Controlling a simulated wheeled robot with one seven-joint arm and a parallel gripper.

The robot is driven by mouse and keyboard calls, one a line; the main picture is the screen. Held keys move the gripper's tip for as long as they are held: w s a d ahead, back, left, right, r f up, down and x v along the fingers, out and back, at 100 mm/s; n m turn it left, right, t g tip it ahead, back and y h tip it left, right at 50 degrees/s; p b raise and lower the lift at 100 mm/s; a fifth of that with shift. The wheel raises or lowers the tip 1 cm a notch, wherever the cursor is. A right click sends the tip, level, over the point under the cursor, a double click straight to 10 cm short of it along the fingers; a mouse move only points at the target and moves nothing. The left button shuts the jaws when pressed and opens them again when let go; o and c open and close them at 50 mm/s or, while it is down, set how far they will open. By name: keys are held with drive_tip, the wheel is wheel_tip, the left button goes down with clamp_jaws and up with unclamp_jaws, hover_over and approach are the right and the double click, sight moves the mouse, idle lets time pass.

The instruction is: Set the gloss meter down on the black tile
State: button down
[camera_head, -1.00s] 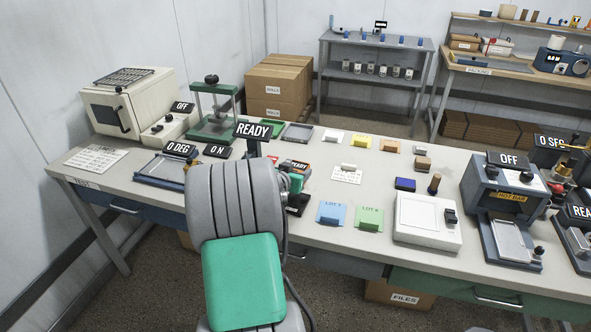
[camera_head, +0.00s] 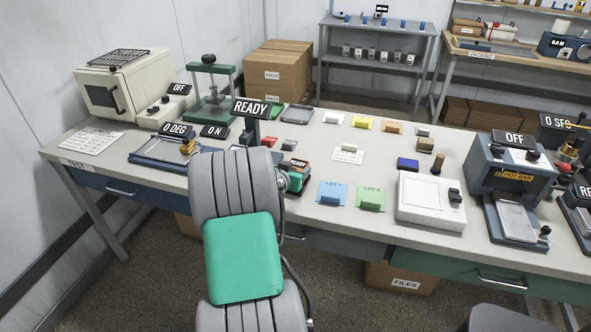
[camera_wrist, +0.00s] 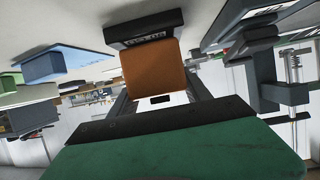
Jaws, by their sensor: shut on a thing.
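The gloss meter (camera_wrist: 150,72) is an orange-brown block held by my gripper (camera_wrist: 158,98), which is shut on it. My wrist and fingers are mostly hidden there. In the wrist view, which is upside down, a dark labelled slab (camera_wrist: 144,28) lies at the table-side end of the orange block, apparently the black tile. Whether the meter rests on it or is just above it I cannot tell. In the head view the tile is almost wholly covered.
Blue (camera_head: 332,193) and green (camera_head: 370,197) lot cards lie to the right, then a white device (camera_head: 430,200). A READY stand (camera_head: 252,120) rises just behind my arm. Red and grey small blocks lie close behind the meter. A white sheet (camera_head: 347,154) lies beyond.

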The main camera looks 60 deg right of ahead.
drive_tip(key=shift+a+b, duration=0.15)
drive_tip(key=shift+b, duration=0.25)
idle(0.4)
drive_tip(key=c, duration=0.9)
unclamp_jaws()
drive_tip(key=o, duration=0.5)
drive_tip(key=shift+f, duration=0.1)
